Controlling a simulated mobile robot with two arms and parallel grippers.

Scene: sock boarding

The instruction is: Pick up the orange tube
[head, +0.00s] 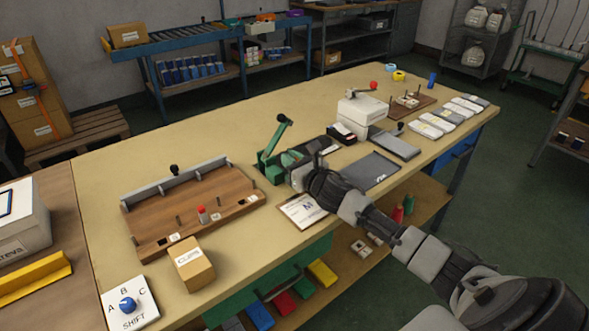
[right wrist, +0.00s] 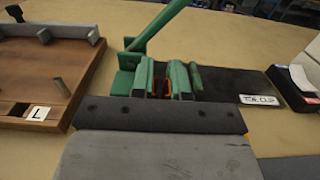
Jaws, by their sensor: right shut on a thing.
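My right gripper (head: 295,167) reaches over the table to the green lever press (head: 272,168). In the right wrist view its two fingers (right wrist: 166,82) are close together at the middle of the dark bar. Slivers of an orange tube (right wrist: 167,88) show between them, and the gripper is shut on it. Most of the tube is hidden by the fingers. In the head view my wrist hides the tube. I cannot tell whether it touches the press or is clear of it. My left gripper is not in view.
A wooden board (head: 165,235) with pegs stands left of the press. A clips box (head: 190,266) and shift dial (head: 130,303) are in front. A dark mat (head: 368,172) and white machine (head: 360,113) are on the right.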

